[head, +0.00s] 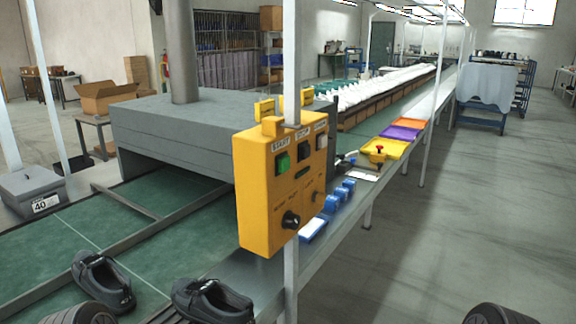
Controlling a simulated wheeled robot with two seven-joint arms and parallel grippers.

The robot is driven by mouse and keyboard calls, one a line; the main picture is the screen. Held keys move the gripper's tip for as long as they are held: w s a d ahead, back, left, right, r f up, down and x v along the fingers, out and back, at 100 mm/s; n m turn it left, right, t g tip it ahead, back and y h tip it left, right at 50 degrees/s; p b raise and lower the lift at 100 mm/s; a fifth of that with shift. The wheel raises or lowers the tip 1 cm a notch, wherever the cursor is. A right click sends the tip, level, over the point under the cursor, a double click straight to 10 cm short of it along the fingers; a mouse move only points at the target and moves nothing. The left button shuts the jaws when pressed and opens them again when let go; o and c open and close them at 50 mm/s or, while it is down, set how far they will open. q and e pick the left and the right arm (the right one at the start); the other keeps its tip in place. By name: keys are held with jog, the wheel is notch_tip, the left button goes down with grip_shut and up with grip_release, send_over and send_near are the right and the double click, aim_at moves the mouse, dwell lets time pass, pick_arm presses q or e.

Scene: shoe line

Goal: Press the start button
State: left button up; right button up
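The yellow control box (255,205) hangs on a white upright post in the middle of the head view. Its front face is turned to the right. The green start button (284,163) is at the upper left of that face, under a label that reads START. To its right are a dark button (304,149) under another label and a pale button (321,142). Neither gripper shows in this view; only dark rounded parts, seemingly of my arms, show at the bottom edge, well below the box. Nothing covers the green button.
Black shoes (208,300) sit at the lower left by the green conveyor (150,222). A grey machine hood (170,130) stands behind the box. Blue blocks (332,204) and coloured trays (402,133) line the bench on the right. The floor (450,230) at right is clear.

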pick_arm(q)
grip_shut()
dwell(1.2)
